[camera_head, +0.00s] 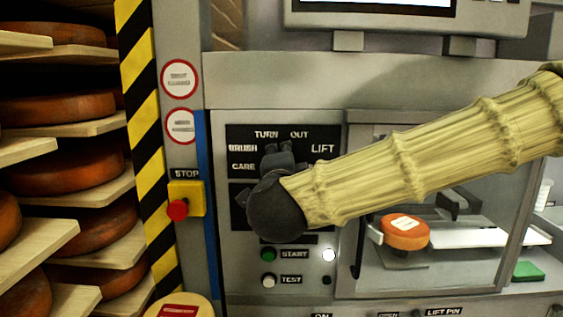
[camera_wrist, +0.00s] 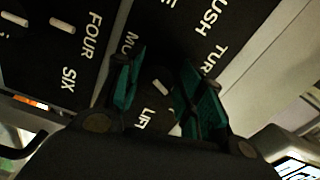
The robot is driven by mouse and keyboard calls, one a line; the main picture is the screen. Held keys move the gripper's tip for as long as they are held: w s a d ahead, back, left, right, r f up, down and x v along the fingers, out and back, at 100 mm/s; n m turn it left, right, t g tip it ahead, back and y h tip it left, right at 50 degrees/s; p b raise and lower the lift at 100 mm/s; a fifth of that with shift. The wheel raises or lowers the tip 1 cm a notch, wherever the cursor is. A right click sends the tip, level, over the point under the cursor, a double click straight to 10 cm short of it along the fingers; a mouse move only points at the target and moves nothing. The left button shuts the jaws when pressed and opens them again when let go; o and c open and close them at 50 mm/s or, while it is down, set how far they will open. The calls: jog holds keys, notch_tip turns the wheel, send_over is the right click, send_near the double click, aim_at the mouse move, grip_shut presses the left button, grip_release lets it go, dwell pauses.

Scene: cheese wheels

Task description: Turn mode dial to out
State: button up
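The mode dial panel (camera_head: 240,133) is black with white labels TURN, OUT, LIFT, BRUSH and CARE in the head view. My gripper (camera_head: 278,155) is in front of it and hides the mode dial there. In the wrist view my gripper's two teal fingers (camera_wrist: 162,85) stand apart. Part of the dial (camera_wrist: 160,84), with a pale pointer mark, shows between them; its exact setting cannot be read. LIFT shows between the fingers, and parts of the other labels lie around them. I cannot tell whether either finger touches the dial.
A second dial panel (camera_wrist: 92,45) with FOUR and SIX is at left in the wrist view. Below my gripper are green START (camera_head: 268,254) and white TEST (camera_head: 268,281) buttons. A red stop button (camera_head: 177,210) and cheese shelves (camera_head: 95,128) are at left.

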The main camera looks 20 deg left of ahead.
jog(key=shift+f, duration=0.55)
jog(key=shift+s, duration=0.15)
jog(key=v, duration=1.1)
jog(key=shift+s+d+r, duration=0.2)
jog(key=shift+s+r, duration=0.1)
jog(key=shift+r, duration=0.15)
